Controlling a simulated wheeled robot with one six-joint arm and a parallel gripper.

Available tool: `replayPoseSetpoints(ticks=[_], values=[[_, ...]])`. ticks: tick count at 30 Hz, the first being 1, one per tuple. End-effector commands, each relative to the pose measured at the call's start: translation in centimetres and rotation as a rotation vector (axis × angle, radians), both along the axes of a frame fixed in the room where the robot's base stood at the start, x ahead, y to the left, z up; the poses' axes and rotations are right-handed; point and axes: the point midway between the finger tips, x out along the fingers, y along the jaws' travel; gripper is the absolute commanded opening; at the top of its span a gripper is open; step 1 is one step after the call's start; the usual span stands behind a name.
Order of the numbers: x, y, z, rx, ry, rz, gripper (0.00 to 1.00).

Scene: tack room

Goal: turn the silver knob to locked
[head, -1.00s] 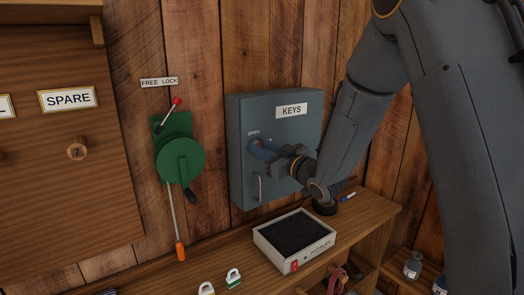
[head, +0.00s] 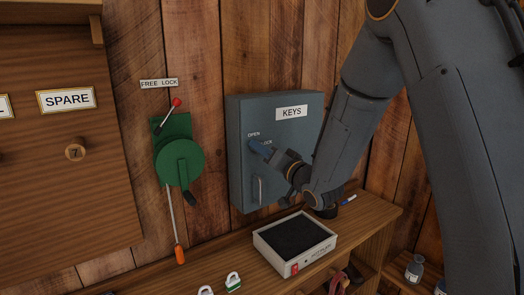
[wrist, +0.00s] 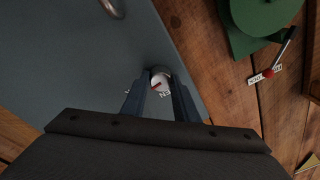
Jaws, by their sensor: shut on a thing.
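The silver knob (wrist: 161,79) is on the front of the grey-blue key cabinet (head: 240,179), under the word OPEN. My gripper (head: 259,148) reaches the cabinet from the lower right and is shut on the knob. In the wrist view the two fingers stand on either side of the knob. A short red mark shows on its face, with part of a label beside it.
The cabinet's door handle (head: 257,190) is just below my gripper. A green lever device (head: 180,160) hangs on the wall to the left. A shelf below holds a dark-topped box (head: 295,237) and small padlocks (head: 233,281).

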Motion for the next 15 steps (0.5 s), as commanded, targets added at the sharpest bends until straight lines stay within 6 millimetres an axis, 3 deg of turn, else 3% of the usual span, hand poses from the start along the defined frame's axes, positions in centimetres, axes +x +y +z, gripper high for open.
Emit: replayPoseSetpoints(ticks=[15], values=[[-0.03,0.03,-0.08,0.102,0.071,0.000,0.05]])
